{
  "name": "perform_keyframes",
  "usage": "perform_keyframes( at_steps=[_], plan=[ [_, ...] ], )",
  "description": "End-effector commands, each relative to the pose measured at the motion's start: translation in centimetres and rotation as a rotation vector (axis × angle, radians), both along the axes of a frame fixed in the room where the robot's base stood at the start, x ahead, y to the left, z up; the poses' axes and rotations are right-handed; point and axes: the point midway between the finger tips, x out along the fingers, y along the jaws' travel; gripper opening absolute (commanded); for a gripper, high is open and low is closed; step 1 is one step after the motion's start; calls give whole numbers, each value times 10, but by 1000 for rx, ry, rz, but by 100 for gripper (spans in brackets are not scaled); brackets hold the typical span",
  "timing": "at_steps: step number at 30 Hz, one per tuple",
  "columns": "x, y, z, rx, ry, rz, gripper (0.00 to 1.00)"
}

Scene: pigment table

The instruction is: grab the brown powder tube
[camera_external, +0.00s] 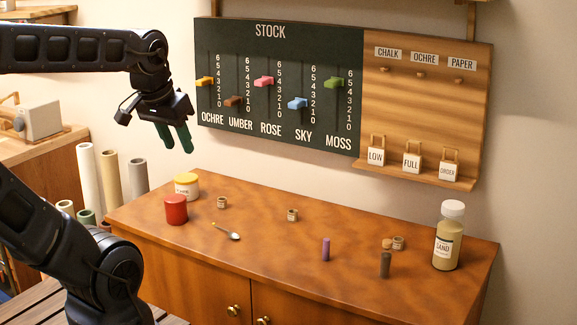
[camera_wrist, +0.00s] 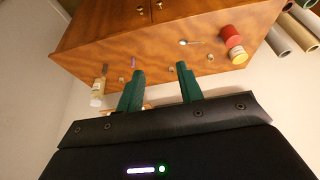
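The brown powder tube (camera_external: 385,264) stands upright on the wooden cabinet top at the right, near its front edge. In the wrist view it appears as a small dark tube (camera_wrist: 104,70) left of the fingers. My gripper (camera_external: 176,142) hangs in the air above the far left part of the cabinet, well away from the tube. In the wrist view its two green fingers (camera_wrist: 160,71) are apart with nothing between them.
A purple tube (camera_external: 326,249) stands left of the brown one. Small labelled jars (camera_external: 398,243) sit behind it, and a sand bottle (camera_external: 447,240) stands to the right. A red jar (camera_external: 176,209), yellow-lidded jar (camera_external: 187,187) and spoon (camera_external: 228,232) are at left. The stock board (camera_external: 280,90) hangs behind.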

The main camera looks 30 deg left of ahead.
Motion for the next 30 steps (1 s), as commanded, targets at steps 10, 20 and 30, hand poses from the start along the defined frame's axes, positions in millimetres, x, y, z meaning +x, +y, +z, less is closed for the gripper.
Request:
perform_keyframes(
  at_steps=[10, 20, 30],
  plan=[
    [0, 0, 0, 0, 0, 0, 49],
    [29, -24, -4, -139, 3, 99, 49],
    [109, -101, -21, -540, 84, 490, 49]
  ],
)
